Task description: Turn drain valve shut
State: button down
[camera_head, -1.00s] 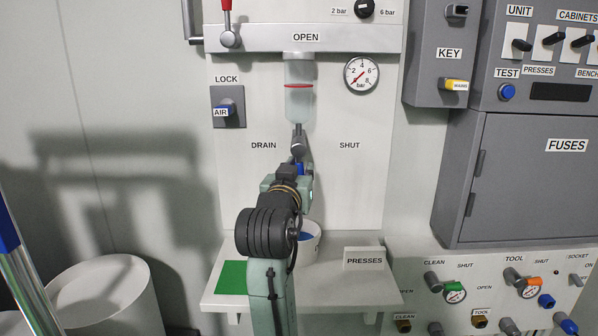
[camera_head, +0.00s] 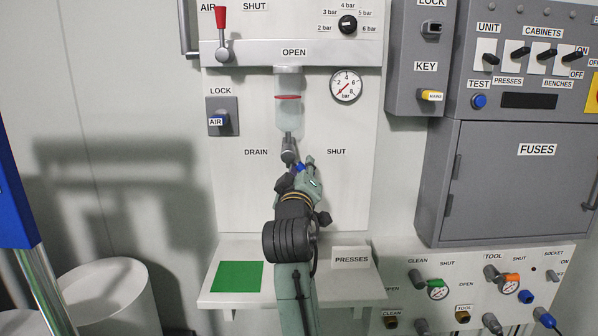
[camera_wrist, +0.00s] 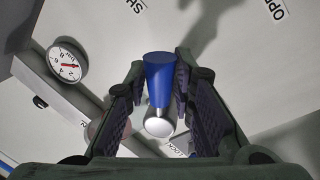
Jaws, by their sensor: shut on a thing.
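The drain valve (camera_head: 288,148) sits under the clear bowl (camera_head: 288,115) on the white panel, between the DRAIN label (camera_head: 256,152) and the SHUT label (camera_head: 336,152). Its blue lever (camera_head: 299,167) points down and slightly to the right, toward the SHUT side. My gripper (camera_head: 303,172) is shut on this lever and hides part of it. In the wrist view the blue lever (camera_wrist: 158,75) with its silver end stands between the two dark ridged fingers of my gripper (camera_wrist: 157,92).
A pressure gauge (camera_head: 346,86) is to the upper right of the valve. A shelf with a green square (camera_head: 237,277) and a PRESSES block (camera_head: 351,257) is below. Grey cabinets (camera_head: 500,180) stand at the right. The panel around the valve is clear.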

jog(key=n, duration=0.1)
jog(key=r+n+y, duration=0.1)
jog(key=n, duration=0.1)
jog(key=d+n, duration=0.1)
jog(key=n, duration=0.1)
jog(key=shift+r+t, duration=0.35)
jog(key=shift+t, duration=0.05)
jog(key=shift+d+r+n+y, duration=0.1)
jog(key=shift+r+n+y, duration=0.2)
jog(key=shift+n, duration=0.6)
jog(key=shift+a+r+n+y, duration=0.1)
jog(key=shift+r+n+y, duration=0.2)
jog(key=shift+n, duration=0.6)
jog(key=shift+d+r+n+y, duration=0.1)
jog(key=shift+r+n+y, duration=0.15)
jog(key=shift+n, duration=0.65)
jog(key=c, duration=1.3)
grip_release()
jog(key=shift+c, duration=0.2)
jog(key=shift+f, duration=0.1)
jog(key=s+f, duration=0.2)
jog(key=s, duration=0.9)
jog(key=shift+s+f, duration=0.15)
jog(key=shift+s, duration=0.25)
